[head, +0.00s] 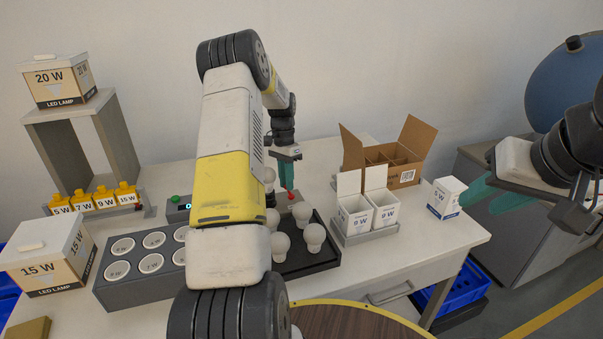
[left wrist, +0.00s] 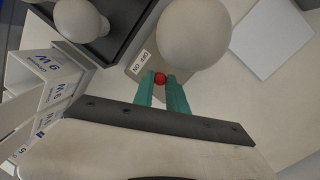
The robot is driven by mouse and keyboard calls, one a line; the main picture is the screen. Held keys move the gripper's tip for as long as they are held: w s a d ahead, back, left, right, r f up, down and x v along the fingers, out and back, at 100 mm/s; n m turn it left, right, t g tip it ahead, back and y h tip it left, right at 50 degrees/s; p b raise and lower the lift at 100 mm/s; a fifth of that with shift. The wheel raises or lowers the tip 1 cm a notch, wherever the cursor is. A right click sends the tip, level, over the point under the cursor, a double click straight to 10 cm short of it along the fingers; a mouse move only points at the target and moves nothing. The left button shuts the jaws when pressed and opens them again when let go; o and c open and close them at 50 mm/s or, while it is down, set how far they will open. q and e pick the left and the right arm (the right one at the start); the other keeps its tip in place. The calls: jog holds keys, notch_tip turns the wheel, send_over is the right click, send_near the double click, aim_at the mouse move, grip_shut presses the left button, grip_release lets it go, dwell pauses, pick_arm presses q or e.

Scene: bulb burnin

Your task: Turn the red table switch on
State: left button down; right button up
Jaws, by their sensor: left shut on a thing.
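The red table switch (head: 291,195) is a small red knob at the back of the table, beyond the black bulb tray. In the left wrist view the red knob (left wrist: 160,78) sits between the teal fingertips, beside a small label plate (left wrist: 143,62). My left gripper (head: 287,178) points down and is shut on the knob; its fingertips also show in the left wrist view (left wrist: 161,85). Which way the switch is set cannot be told. My right gripper (head: 535,198) is off the table's right side, its teal fingers apart and empty.
White bulbs stand in the black tray (head: 318,262), close to my left gripper. A grey socket block (head: 145,292), a green button (head: 175,199), white bulb boxes (head: 385,209) and an open cardboard box (head: 407,175) stand around. A blue crate (head: 462,290) is below right.

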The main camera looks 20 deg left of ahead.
pick_arm(q)
jog(key=shift+w+d+g+y, duration=0.6)
jog(key=shift+d+y, duration=0.1)
jog(key=shift+y, duration=0.3)
jog(key=shift+w+d+g+y, duration=0.35)
jog(key=shift+d+g+y, duration=0.2)
jog(key=shift+g+y, duration=0.3)
jog(key=shift+w+d+f+n+g+y, duration=0.25)
jog(key=shift+d+g+y, duration=0.1)
jog(key=shift+g+y, duration=0.3)
jog(key=shift+w+d+f+n+g+y, duration=0.15)
jog(key=shift+w+d+g+y, duration=0.2)
jog(key=shift+y, duration=0.35)
jog(key=shift+s, duration=0.1)
jog(key=c, duration=1.3)
grip_release()
jog(key=shift+c, duration=0.2)
jog(key=shift+a, duration=0.1)
